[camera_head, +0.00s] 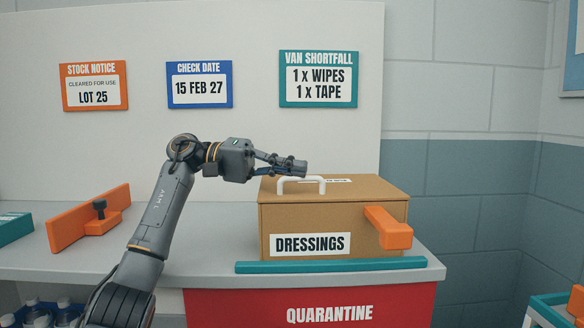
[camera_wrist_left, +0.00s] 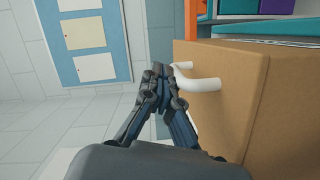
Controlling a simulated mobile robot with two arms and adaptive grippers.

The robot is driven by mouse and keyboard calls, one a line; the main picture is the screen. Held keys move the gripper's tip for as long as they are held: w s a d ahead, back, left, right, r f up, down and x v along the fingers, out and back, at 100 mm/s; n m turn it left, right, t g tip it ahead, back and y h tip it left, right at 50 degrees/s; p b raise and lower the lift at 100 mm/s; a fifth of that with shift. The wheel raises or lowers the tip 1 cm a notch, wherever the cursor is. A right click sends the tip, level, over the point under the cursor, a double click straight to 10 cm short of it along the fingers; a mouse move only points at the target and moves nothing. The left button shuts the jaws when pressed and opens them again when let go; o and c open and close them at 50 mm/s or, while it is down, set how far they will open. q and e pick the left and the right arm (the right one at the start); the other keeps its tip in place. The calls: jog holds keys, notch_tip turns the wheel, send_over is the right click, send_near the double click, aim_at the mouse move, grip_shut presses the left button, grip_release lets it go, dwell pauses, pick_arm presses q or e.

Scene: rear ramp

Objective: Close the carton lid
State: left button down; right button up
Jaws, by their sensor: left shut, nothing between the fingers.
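The brown carton (camera_head: 372,222) labelled DRESSINGS stands on the grey counter. Its lid (camera_head: 365,190) looks flat and down on the box, with a white handle (camera_head: 302,181) near its left front. In the left wrist view the lid (camera_wrist_left: 225,110) and handle (camera_wrist_left: 206,84) also show. My left gripper (camera_head: 298,167) is shut and empty, just above the handle in the head view. In the left wrist view its fingertips (camera_wrist_left: 164,74) are close beside the handle; I cannot tell if they touch. My right gripper is not in view.
An orange block (camera_head: 388,228) sticks out at the carton's right front. A teal strip (camera_head: 330,265) runs along the counter's front edge (camera_head: 215,268). An orange fixture (camera_head: 88,217) stands at left. The white wall panel (camera_head: 215,135) rises behind.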

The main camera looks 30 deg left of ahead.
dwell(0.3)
pick_arm(q)
jog(key=v, duration=1.2)
jog(key=shift+r, duration=0.1)
